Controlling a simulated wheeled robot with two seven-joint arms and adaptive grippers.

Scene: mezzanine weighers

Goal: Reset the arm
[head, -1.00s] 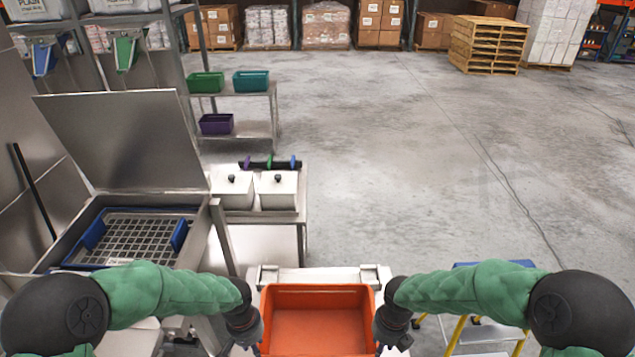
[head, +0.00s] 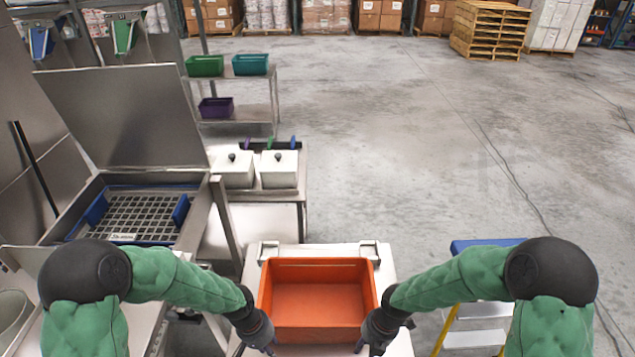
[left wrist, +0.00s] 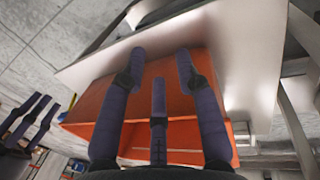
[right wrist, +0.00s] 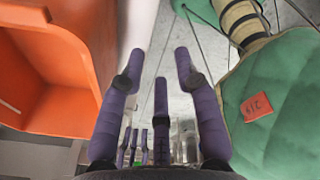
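My left gripper (head: 268,349) hangs at the lower left corner of an orange bin (head: 318,305) in the head view. In the left wrist view its fingers (left wrist: 160,62) are spread with nothing between them, and the bin (left wrist: 172,85) lies beyond them. My right gripper (head: 361,346) is at the bin's lower right corner. In the right wrist view its fingers (right wrist: 160,62) are spread and empty, with the bin (right wrist: 40,75) to the left. The empty bin sits upright on a pale stand (head: 388,268).
A steel unit with a raised lid (head: 125,115) and a blue-handled grid basket (head: 135,215) is at left. Two lidded white containers (head: 278,170) stand behind. A blue-topped yellow step ladder (head: 485,246) is at right. Open floor (head: 400,150) lies beyond.

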